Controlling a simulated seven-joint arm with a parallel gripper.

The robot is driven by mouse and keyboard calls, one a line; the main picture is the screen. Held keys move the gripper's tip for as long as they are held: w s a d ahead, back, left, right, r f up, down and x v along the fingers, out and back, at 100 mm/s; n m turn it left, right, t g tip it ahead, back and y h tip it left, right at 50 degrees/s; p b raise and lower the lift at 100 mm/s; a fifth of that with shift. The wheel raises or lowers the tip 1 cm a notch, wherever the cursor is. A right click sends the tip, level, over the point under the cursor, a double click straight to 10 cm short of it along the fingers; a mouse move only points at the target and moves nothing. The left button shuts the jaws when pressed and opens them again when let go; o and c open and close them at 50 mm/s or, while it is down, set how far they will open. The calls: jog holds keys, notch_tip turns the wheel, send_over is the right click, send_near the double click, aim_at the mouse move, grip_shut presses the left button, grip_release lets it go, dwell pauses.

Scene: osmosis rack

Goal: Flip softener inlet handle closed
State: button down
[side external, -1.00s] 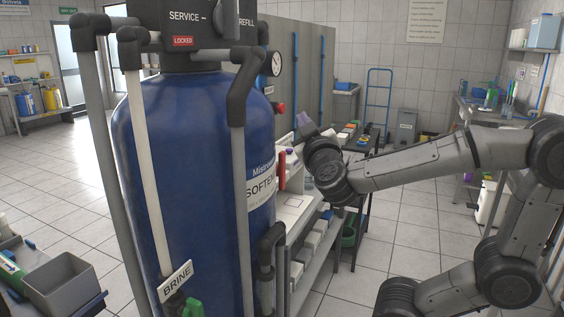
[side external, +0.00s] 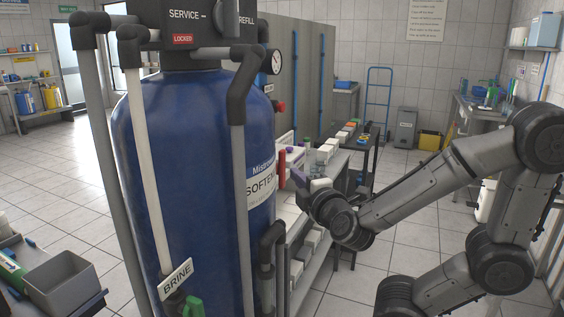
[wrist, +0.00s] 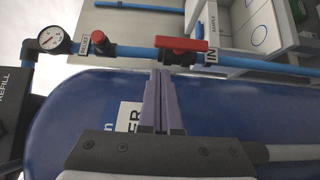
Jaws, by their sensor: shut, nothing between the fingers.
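The red inlet handle (wrist: 188,44) sits on the blue pipe beside the IN label, in the upper middle of the wrist view. It lies roughly along the pipe. In the side external view the handle (side external: 282,169) shows as an upright red bar at the right edge of the blue softener tank (side external: 195,170). My gripper (wrist: 160,73) is shut and empty. In the side external view my gripper (side external: 297,175) is just right of the handle.
The blue pipe (wrist: 130,51) also carries a red knob (wrist: 99,40) and a pressure gauge (wrist: 53,41). The softener tank fills the space under my gripper in the wrist view. A shelf bench with containers (side external: 312,160) stands behind the handle.

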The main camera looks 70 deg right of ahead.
aim_at(285, 151)
jog(key=shift+x, duration=5)
jog(key=shift+d+r+m+g+y, duration=0.3)
jog(key=shift+m+g+y, duration=0.1)
jog(key=shift+m, duration=0.1)
jog(key=shift+d+r+m+g+y, duration=0.45)
jog(key=shift+d+m+g+y, duration=0.15)
jog(key=shift+d+m+y, duration=0.3)
jog(key=shift+d+r+m+g+y, duration=0.1)
jog(key=shift+d+m+g+y, duration=0.1)
jog(key=shift+d+m+y, duration=0.3)
jog(key=shift+d+m+g+y, duration=0.2)
jog(key=shift+m+y, duration=0.2)
jog(key=shift+y, duration=0.3)
jog(key=shift+d+f+m+g+y, duration=0.15)
jog(key=shift+d+f+m+y, duration=0.2)
jog(key=shift+d+y, duration=0.35)
jog(key=shift+d+f+m+g+y, duration=0.1)
jog(key=shift+d+f+m+y, duration=0.3)
jog(key=shift+d, duration=0.5)
jog(key=shift+d+f+m+g+y, duration=0.15)
jog(key=shift+d+f+m+y, duration=0.1)
jog(key=shift+d+y, duration=0.45)
jog(key=shift+d, duration=0.15)
